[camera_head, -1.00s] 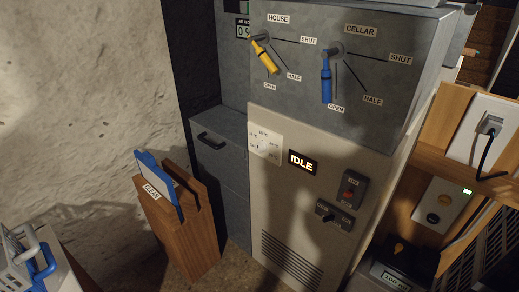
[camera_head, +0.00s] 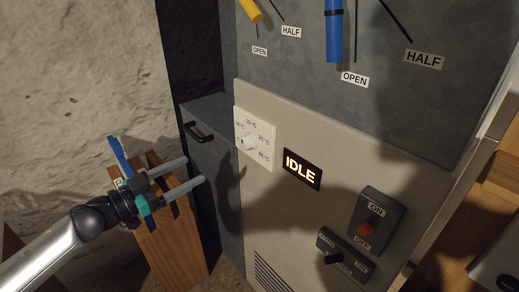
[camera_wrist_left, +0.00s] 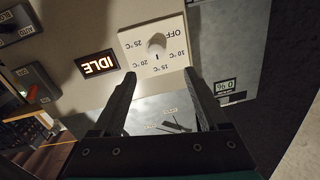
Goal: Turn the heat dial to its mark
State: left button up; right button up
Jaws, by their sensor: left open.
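The heat dial is a small white knob (camera_head: 247,143) on a square white plate (camera_head: 265,133) with temperature labels, on the pale front panel of the cabinet. In the left wrist view the dial knob (camera_wrist_left: 156,44) appears upside down, with OFF and several temperatures around it. A short dark line shows on the knob. My left gripper (camera_head: 194,171) is open and empty, to the left of the dial and apart from it. In the left wrist view its fingers (camera_wrist_left: 160,74) point toward the plate. My right gripper is not in view.
A lit IDLE display (camera_head: 302,169) sits right of the dial. Farther right are an ON/OFF switch box (camera_head: 377,219) and a black selector (camera_head: 345,256). Blue (camera_head: 333,35) and yellow (camera_head: 250,10) levers are above. A wooden stand (camera_head: 172,245) is behind my left gripper.

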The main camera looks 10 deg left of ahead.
pick_arm(q)
jog(key=d, duration=0.1)
jog(key=b, duration=0.3)
send_near(242, 143)
jog(key=x, duration=0.7)
jog(key=shift+w+d+f, duration=0.15)
jog(key=shift+w+d, duration=0.15)
jog(key=shift+x, duration=0.8)
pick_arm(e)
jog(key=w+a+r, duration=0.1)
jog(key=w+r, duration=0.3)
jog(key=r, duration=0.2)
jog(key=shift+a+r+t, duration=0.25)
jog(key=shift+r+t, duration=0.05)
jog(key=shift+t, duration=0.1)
pick_arm(q)
jog(key=shift+c, duration=0.3)
jog(key=shift+s, duration=0.1)
grip_shut()
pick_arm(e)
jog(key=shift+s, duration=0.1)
